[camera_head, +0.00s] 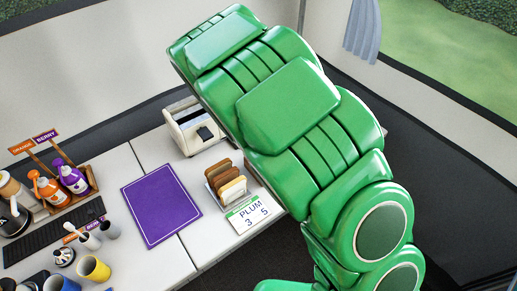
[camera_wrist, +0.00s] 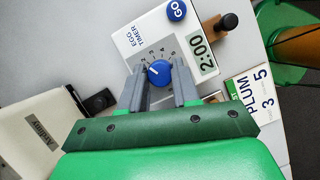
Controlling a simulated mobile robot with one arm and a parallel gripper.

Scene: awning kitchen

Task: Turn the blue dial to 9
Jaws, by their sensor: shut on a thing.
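The egg timer (camera_wrist: 138,42) is a white box marked "EGG TIMER", with a blue dial (camera_wrist: 159,72) in a ring of numbers. The dial's white mark points to the upper left, near the 2. My gripper (camera_wrist: 160,76) has one grey finger on each side of the dial and is shut on it. The fingers hide part of the lower number ring, so the 9 is not readable. In the head view my green arm hides the timer and my gripper.
A blue GO button (camera_wrist: 176,10) sits on the timer. A card reading "PLUM 3 5" (camera_head: 253,214) lies beside a rack of toast (camera_head: 226,186). A white toaster (camera_head: 190,128) stands behind. A purple mat (camera_head: 160,206) lies left, with bottles and cups beyond.

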